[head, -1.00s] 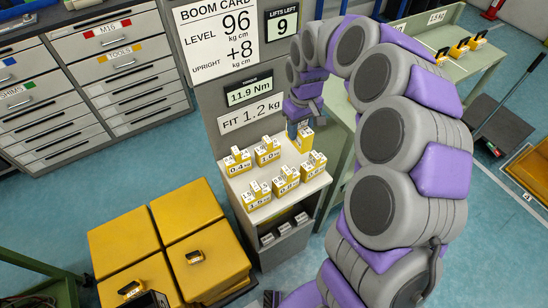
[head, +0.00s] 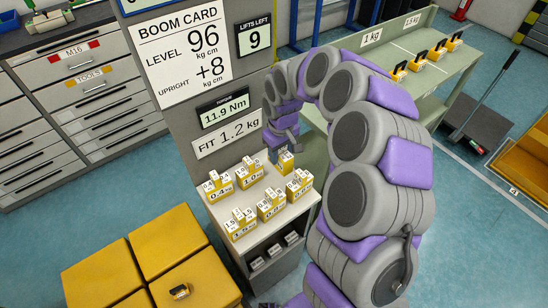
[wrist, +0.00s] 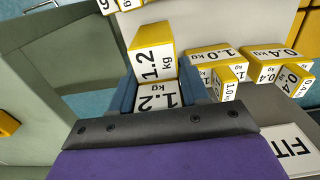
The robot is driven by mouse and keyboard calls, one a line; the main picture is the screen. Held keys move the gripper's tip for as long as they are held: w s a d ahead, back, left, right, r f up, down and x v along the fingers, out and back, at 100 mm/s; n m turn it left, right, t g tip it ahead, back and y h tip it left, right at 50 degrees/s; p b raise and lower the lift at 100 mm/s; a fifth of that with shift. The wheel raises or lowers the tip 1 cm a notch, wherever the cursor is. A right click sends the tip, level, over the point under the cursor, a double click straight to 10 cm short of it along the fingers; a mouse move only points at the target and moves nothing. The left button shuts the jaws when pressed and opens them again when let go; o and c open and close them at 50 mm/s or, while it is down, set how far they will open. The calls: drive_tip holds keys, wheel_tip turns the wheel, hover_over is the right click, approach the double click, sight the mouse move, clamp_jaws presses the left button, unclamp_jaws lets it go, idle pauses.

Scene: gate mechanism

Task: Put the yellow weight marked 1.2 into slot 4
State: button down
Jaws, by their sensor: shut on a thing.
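The yellow weight marked 1.2 (wrist: 153,50) has white faces with black print and is at the top middle of the wrist view. In the head view the weight (head: 286,161) is at the back right corner of the small shelf top. My gripper (wrist: 156,88) is shut on it, with one blue jaw on either side. In the head view my gripper (head: 281,147) comes down on the weight from above. I cannot tell whether the weight touches the shelf. I cannot make out slot 4 for sure.
Other yellow weights, including the 1.0 (head: 250,176) and the 0.4 (head: 218,189), stand close by on the shelf top (head: 262,236). A panel (head: 226,133) reading FIT 1.2 kg rises behind. Several weights stand on a green bench (head: 462,68). Yellow blocks (head: 105,275) stand at lower left.

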sight(279, 167)
wheel_tip(279, 167, down, 7)
drive_tip(key=shift+a+f+b, duration=0.1)
drive_tip(key=shift+f+b, duration=0.1)
drive_tip(key=shift+b, duration=0.65)
drive_tip(key=c, duration=0.5)
unclamp_jaws()
drive_tip(key=shift+c, duration=0.2)
wheel_tip(279, 167, up, 12)
drive_tip(key=p, duration=0.3)
drive_tip(key=shift+f, duration=0.25)
drive_tip(key=shift+r, duration=0.3)
